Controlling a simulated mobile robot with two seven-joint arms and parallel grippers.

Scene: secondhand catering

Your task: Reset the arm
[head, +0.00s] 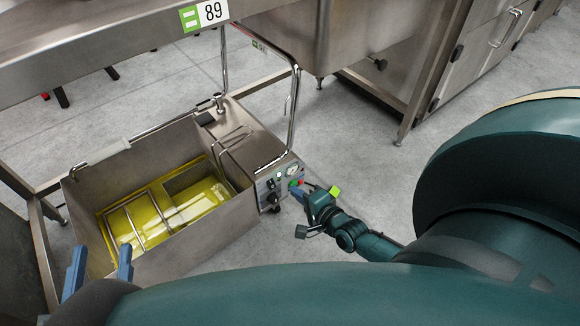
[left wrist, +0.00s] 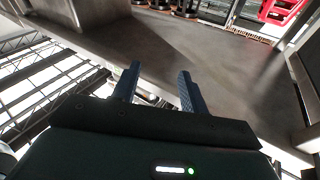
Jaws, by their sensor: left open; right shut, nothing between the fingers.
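In the head view my left gripper (head: 103,249) is at the lower left, its two blue fingers apart and nothing between them. It appears over or in front of the near left corner of a steel oil-filled machine (head: 185,262); its height cannot be told. In the left wrist view the same gripper (left wrist: 157,74) shows two spread, empty fingers. My right gripper (head: 299,188) is shut, close to the machine's control panel (head: 272,188).
The machine holds yellow oil with a wire frame (head: 140,215) in it. A steel shelf edge (head: 130,50) with a label 89 crosses the upper left. Steel cabinets (head: 480,60) stand at the upper right. Grey floor (head: 375,130) is clear between. A steel surface (left wrist: 225,70) shows in the left wrist view.

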